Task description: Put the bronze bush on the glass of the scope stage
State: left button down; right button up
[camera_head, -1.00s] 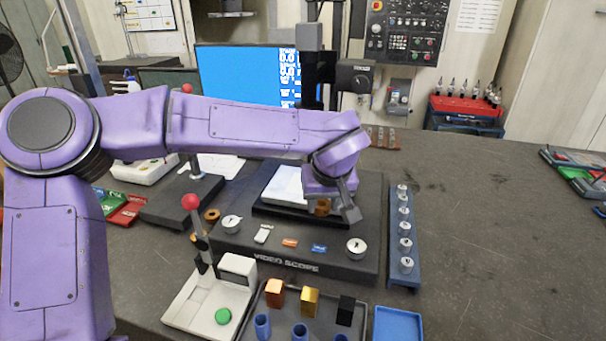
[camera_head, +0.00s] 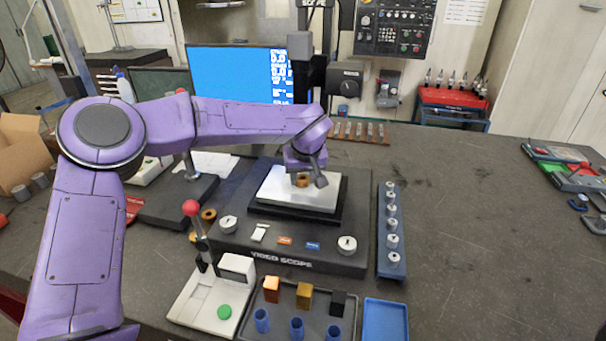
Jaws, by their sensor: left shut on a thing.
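The video scope (camera_head: 290,262) stands on the bench, with its stage glass (camera_head: 273,188) showing as a pale plate on a black base. My left gripper (camera_head: 304,181) is over the right part of the glass, shut on the small bronze bush (camera_head: 302,180). The fingers hide part of the bush. I cannot tell whether its underside touches the glass. My right gripper is not in view.
A tray (camera_head: 268,318) with copper, brass and black blocks and blue cups is in front. A blue rack (camera_head: 390,266) with several round pieces stands right of the scope. A red-knobbed lever device (camera_head: 203,300) is front left.

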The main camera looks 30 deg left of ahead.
pick_arm(q)
jog(key=c, duration=0.6)
grip_release()
jog(key=shift+c, duration=0.2)
jog(key=b+v, duration=0.1)
jog(key=v, duration=0.3)
jog(key=shift+s+r, duration=0.1)
jog(key=shift+r, duration=0.25)
jog(key=s+d+b, duration=0.3)
jog(key=s+d, duration=0.4)
jog(key=s, duration=0.2)
jog(key=shift+s+d+r, duration=0.2)
jog(key=shift+s, duration=0.2)
